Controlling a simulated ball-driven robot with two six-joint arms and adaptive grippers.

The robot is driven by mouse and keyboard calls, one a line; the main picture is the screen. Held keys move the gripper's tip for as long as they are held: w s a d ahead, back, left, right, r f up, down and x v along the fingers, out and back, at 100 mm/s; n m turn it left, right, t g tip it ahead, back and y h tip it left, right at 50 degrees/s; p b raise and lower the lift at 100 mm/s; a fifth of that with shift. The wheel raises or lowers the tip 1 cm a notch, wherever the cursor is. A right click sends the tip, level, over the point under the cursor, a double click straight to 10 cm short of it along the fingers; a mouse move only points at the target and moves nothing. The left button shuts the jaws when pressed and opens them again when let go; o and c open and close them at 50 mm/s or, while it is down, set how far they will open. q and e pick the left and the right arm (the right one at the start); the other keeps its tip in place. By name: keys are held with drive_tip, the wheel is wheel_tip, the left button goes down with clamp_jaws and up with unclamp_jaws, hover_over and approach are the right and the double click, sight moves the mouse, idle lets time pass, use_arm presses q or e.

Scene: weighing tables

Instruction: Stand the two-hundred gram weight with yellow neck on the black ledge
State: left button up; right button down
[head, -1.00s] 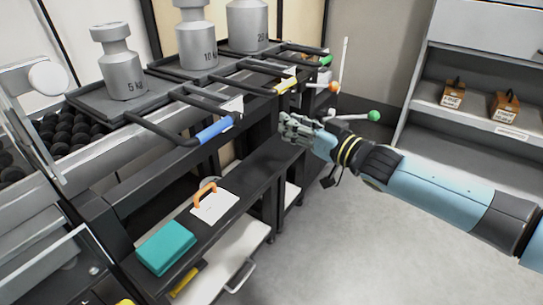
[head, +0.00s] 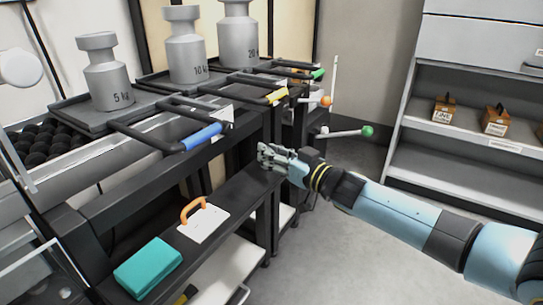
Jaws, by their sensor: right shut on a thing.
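My right gripper (head: 268,156) reaches in from the right over the far end of the black ledge (head: 236,196), below the blue-handled tray. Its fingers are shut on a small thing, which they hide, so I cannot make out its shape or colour. I cannot see a yellow-necked weight anywhere in view. Whether the held thing touches the ledge cannot be told. My left gripper is not in view.
A teal box (head: 148,267) and a white card (head: 204,226) with an orange handle (head: 194,209) lie on the ledge. Large steel weights, the nearest marked 5 kg (head: 110,85), stand on trays above. A blue handle (head: 202,136) juts out. Shelves (head: 450,135) stand right.

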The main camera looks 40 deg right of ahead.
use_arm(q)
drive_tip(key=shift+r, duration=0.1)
use_arm(e)
drive_tip(key=c, duration=1.6)
unclamp_jaws()
drive_tip(key=shift+f, duration=0.15)
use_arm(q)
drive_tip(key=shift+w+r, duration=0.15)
use_arm(e)
drive_tip(key=o, duration=0.5)
